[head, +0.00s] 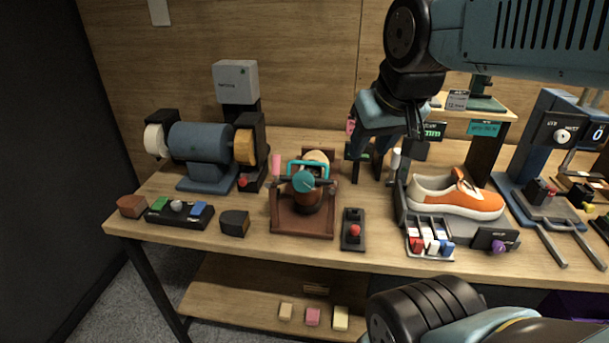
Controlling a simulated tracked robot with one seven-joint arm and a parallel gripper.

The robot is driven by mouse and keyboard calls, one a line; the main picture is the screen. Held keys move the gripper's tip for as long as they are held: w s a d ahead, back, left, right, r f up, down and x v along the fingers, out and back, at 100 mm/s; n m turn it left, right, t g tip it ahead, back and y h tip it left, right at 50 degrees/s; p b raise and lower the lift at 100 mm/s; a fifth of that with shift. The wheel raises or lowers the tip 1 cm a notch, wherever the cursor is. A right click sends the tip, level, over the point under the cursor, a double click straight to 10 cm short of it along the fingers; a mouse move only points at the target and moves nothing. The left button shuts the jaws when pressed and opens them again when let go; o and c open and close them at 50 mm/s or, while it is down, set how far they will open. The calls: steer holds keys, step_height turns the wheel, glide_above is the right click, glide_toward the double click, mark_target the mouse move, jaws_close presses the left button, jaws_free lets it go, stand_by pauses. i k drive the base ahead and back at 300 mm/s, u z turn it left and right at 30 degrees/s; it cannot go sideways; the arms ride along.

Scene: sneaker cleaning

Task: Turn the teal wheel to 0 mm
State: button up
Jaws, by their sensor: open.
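My gripper (385,160) hangs from the upper right, open and pointing down. It is to the right of the teal wheel and apart from it. Whether it is in front of or behind the wheel in depth is hard to tell.
A blue bench grinder (201,143) stands at the left. A black box with a red knob (353,229) sits to the right of the wooden stand. An orange-and-white sneaker (456,196) and a rack of small bottles (430,241) stand right of my gripper. A blue press (547,139) stands at the far right.

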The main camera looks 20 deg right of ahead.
mark_target(303, 181)
steer(key=z, duration=1)
steer(key=k, duration=1.9)
steer(key=u, duration=1.45)
steer(key=i, duration=1.05)
